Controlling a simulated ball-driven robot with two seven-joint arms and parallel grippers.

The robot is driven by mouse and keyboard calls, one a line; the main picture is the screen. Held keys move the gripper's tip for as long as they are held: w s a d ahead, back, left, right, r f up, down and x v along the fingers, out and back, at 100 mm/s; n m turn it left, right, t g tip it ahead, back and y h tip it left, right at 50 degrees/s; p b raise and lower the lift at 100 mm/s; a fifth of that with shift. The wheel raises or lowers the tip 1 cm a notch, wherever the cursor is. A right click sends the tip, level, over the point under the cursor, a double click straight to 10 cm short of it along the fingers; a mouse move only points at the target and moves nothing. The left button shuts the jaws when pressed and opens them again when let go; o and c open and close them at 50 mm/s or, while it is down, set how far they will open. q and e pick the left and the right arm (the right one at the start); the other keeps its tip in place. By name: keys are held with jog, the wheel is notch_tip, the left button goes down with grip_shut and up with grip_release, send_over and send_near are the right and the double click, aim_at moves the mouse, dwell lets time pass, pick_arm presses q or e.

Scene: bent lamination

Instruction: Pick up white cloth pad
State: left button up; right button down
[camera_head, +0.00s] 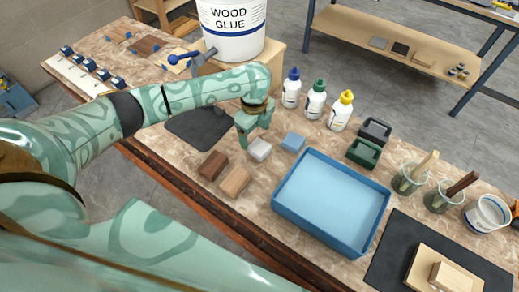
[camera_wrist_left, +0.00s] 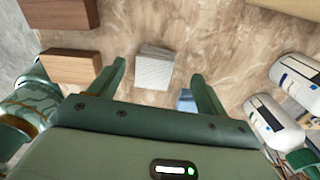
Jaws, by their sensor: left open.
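The white cloth pad (camera_head: 259,149) is a small pale block on the marbled bench top, between brown blocks and a light blue block. In the left wrist view the pad (camera_wrist_left: 154,68) shows between my two fingers, with a ridged or woven surface. My left gripper (camera_head: 254,136) is open and points down above the pad, close to it. In the left wrist view the gripper (camera_wrist_left: 158,71) has a finger on either side of the pad. I cannot tell the exact height gap. My right gripper is not in view.
A dark brown block (camera_head: 213,165), a light brown block (camera_head: 235,181) and a light blue block (camera_head: 293,142) stand close by. A blue tray (camera_head: 281,207) lies to the right. Glue bottles (camera_head: 315,103) and a wood glue bucket (camera_head: 232,48) stand behind.

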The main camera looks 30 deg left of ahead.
aim_at(254, 143)
pick_arm(q)
jog(key=f, duration=0.1)
jog(key=f+b, duration=0.1)
jog(key=f, duration=0.1)
jog(key=f+b, duration=0.1)
jog(key=f, duration=0.1)
jog(key=shift+s, duration=0.25)
jog(key=shift+r, duration=0.2)
jog(key=shift+c, duration=0.3)
jog(key=c, duration=1)
jog(key=shift+r, duration=0.1)
jog(key=shift+r, duration=0.25)
jog(key=r+p, duration=0.1)
jog(key=r, duration=0.1)
jog(key=r+p, duration=0.1)
jog(key=r, duration=0.1)
jog(key=shift+s+d+p, duration=0.15)
jog(key=shift+s+p, duration=0.15)
jog(key=s+d+r+p, duration=0.2)
jog(key=s, duration=0.2)
jog(key=s+d+r+p, duration=0.2)
jog(key=s+r, duration=0.1)
jog(key=s+d+r+p, duration=0.2)
jog(key=s+r, duration=0.1)
jog(key=s, duration=0.1)
jog(key=shift+s+d+r+p, duration=0.15)
jog(key=shift+s+d+p, duration=0.15)
jog(key=shift+p, duration=0.1)
